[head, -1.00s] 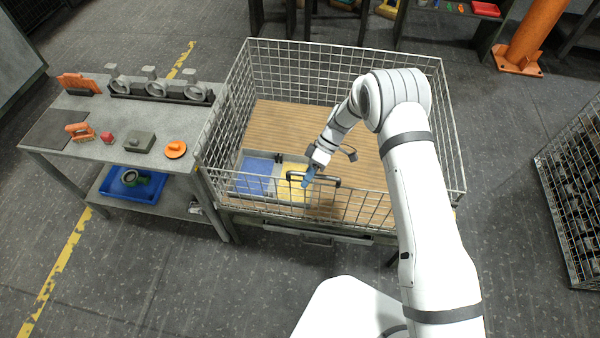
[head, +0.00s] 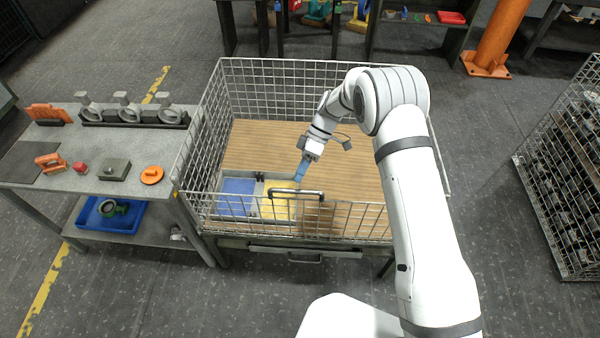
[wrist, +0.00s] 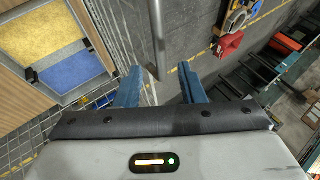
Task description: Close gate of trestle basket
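The trestle basket (head: 222,85) is a wire-mesh cage with a wooden floor, standing in front of me. Its low front mesh side, the gate (head: 350,218), carries a dark bar handle (head: 297,193). I cannot tell whether the gate is fully closed or latched. My gripper (head: 299,178), with blue fingers, is just behind the handle in the head view, over the basket. In the wrist view my gripper (wrist: 160,88) is open, its two fingers apart. A grey bar (wrist: 158,40), seemingly the handle, shows between and beyond them; contact is not clear.
A blue and yellow tray (head: 238,192) lies in the basket. A grey workbench (head: 120,152) with castings and small parts stands at left. A mesh crate (head: 560,165) of dark parts is at right. An orange post (head: 495,40) and shelves are behind. The floor in front is open.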

